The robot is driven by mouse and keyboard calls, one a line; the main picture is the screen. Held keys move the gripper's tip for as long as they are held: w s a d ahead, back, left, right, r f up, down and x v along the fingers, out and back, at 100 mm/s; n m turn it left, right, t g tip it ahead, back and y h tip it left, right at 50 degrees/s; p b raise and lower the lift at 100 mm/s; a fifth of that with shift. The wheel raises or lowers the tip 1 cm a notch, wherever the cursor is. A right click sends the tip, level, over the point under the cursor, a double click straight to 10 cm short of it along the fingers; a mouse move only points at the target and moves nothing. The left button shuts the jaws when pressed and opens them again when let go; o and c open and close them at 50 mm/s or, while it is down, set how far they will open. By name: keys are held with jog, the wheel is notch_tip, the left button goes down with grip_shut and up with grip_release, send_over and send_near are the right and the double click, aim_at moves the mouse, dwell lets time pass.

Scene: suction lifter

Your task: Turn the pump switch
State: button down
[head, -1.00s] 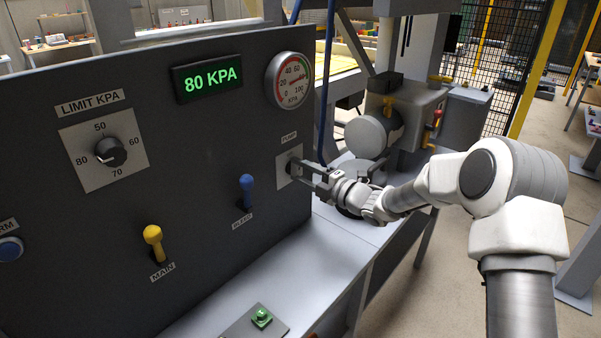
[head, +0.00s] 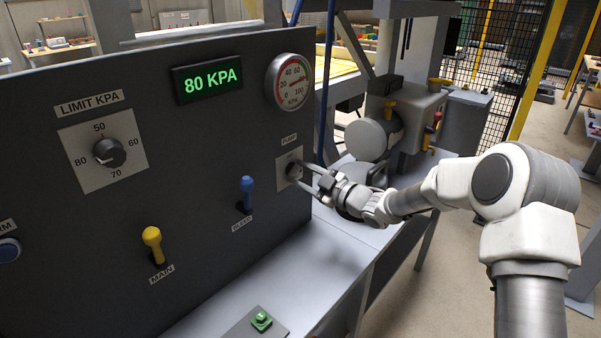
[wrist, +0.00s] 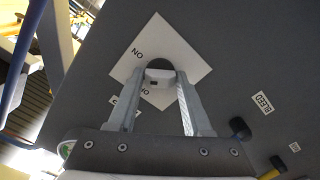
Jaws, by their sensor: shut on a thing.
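The pump switch is a dark round knob (wrist: 160,66) on a light square plate (head: 284,177) under the PUMP label, at the right end of the dark panel. My gripper (head: 297,174) is at this plate, its fingers one on each side of the knob and shut on it. In the wrist view my gripper (wrist: 160,76) reaches onto the plate, with lettering beside the knob. The fingers cover part of the knob and some of the lettering, so I cannot tell the knob's exact setting.
The blue BLEED lever (head: 246,194) stands left of my gripper, and the yellow MAIN lever (head: 153,243) is further left. The limit dial (head: 109,153), green display (head: 207,79) reading 80 KPA and round gauge (head: 289,82) are on the panel. Bench space in front is mostly clear.

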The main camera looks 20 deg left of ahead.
jog(key=m+p, duration=0.1)
jog(key=m, duration=0.2)
jog(key=shift+m, duration=0.3)
jog(key=shift+m+p, duration=0.7)
jog(key=shift+m, duration=1.1)
jog(key=shift+f, duration=0.1)
jog(key=shift+c, duration=1.8)
grip_release()
jog(key=v, duration=1.7)
jog(key=shift+d, duration=0.25)
